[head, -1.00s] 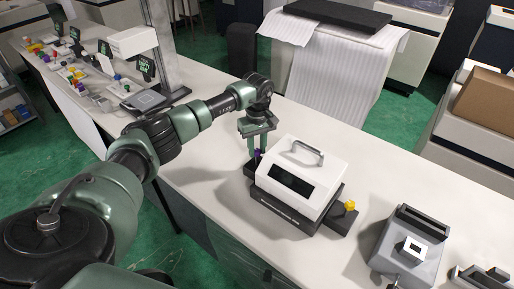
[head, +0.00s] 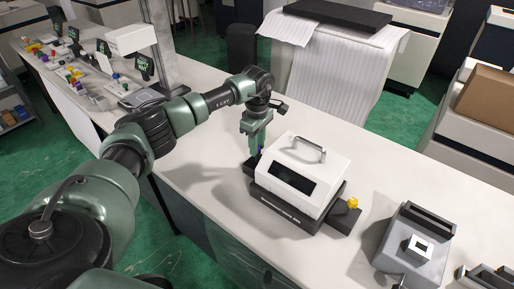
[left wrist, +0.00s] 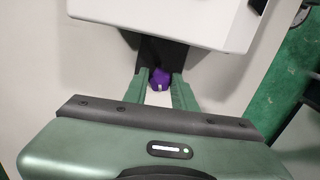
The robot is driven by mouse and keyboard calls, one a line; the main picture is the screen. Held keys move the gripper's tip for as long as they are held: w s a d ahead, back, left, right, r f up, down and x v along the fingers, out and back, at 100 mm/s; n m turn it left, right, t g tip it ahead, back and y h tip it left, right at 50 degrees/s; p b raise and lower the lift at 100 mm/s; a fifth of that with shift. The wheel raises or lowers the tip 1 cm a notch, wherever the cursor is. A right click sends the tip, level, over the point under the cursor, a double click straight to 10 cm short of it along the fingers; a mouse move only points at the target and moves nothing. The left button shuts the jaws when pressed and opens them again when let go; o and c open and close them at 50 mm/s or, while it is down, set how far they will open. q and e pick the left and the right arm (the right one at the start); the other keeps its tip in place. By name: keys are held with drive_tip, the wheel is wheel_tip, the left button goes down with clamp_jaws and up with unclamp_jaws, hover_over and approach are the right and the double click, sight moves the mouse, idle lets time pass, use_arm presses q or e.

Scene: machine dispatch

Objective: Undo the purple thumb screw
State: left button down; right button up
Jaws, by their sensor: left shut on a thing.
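The purple thumb screw (left wrist: 160,78) sits on a dark tab at the left side of a white machine (head: 305,170) on a black base. In the left wrist view it lies between my left gripper's (left wrist: 160,90) two green fingers. In the head view my left gripper (head: 257,148) reaches down to it from above, and only a bit of purple (head: 260,152) shows beside the fingers. The fingers are shut on the screw. A yellow thumb screw (head: 352,203) stands on the opposite tab of the base. My right gripper is in neither view.
A grey device (head: 412,240) with a white square stands to the right of the machine. A scale-like stand (head: 145,98) and several small coloured parts lie at the far left of the bench. The bench (head: 215,195) left of the machine is clear.

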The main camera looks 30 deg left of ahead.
use_arm(q)
drive_tip(key=n, duration=0.3)
drive_tip(key=shift+b, duration=0.3)
drive_tip(key=n, duration=0.3)
drive_tip(key=shift+n, duration=0.3)
drive_tip(key=n, duration=0.6)
drive_tip(key=shift+a+b, duration=0.1)
drive_tip(key=shift+b, duration=0.25)
drive_tip(key=n, duration=0.6)
drive_tip(key=shift+w+n+p, duration=0.1)
drive_tip(key=shift+n+p, duration=0.2)
drive_tip(key=shift+p, duration=0.05)
drive_tip(key=n, duration=0.3)
drive_tip(key=shift+n+p, duration=0.3)
drive_tip(key=n+p, duration=0.1)
drive_tip(key=n, duration=0.2)
drive_tip(key=shift+r+n, duration=0.1)
drive_tip(key=shift+n, duration=0.2)
drive_tip(key=n+p, duration=0.1)
drive_tip(key=n, duration=0.4)
drive_tip(key=shift+p, duration=0.3)
drive_tip(key=n+p, duration=0.2)
drive_tip(key=n, duration=0.4)
drive_tip(key=n+p, duration=0.4)
drive_tip(key=n, duration=0.2)
drive_tip(key=shift+r, duration=0.1)
drive_tip(key=shift+n+p, duration=1.4)
drive_tip(key=shift+n, duration=0.9)
